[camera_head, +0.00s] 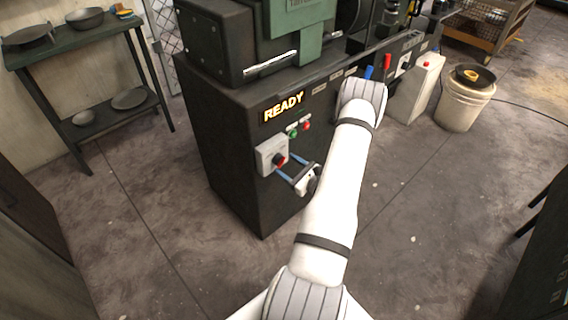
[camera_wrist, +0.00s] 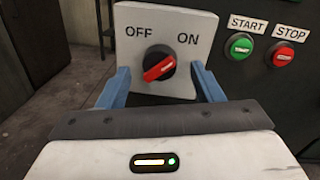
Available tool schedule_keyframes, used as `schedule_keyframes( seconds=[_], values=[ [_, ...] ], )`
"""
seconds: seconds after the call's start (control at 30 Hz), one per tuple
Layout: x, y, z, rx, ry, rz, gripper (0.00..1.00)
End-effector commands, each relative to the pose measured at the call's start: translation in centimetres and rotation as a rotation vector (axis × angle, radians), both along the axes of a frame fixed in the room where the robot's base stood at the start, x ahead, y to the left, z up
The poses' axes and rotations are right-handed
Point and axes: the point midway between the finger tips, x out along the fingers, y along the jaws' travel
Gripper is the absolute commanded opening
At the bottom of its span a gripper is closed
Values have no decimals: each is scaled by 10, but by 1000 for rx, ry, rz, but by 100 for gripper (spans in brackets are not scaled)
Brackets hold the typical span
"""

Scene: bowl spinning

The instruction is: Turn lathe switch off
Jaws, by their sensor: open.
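The lathe switch is a grey box (camera_head: 268,155) on the dark cabinet front. In the wrist view its plate (camera_wrist: 205,32) reads OFF at left and ON at right. Its round black knob has a red bar (camera_wrist: 159,67), tilted with its upper end towards ON. My gripper (camera_head: 281,164) is open in front of the switch. Its blue fingers (camera_wrist: 160,80) stand to the left and right of the knob in the wrist view, apart from it, with nothing held.
A green START button (camera_wrist: 240,46) and a red STOP button (camera_wrist: 284,56) sit right of the switch. A lit READY sign (camera_head: 284,107) is above. A shelf (camera_head: 75,45) with bowls stands left; a white bucket (camera_head: 464,108) stands right. Floor in front is clear.

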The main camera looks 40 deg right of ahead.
Motion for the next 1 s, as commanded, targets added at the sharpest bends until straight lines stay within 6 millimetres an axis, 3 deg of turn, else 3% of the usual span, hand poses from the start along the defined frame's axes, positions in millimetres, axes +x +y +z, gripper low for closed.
schedule_keyframes(
  seconds=[0.2,0.5,1.0],
  values=[
    [21,3,0,-1,-1,1,60],
    [23,4,0,-1,0,1,59],
    [23,4,0,-1,0,3,18]
  ],
)
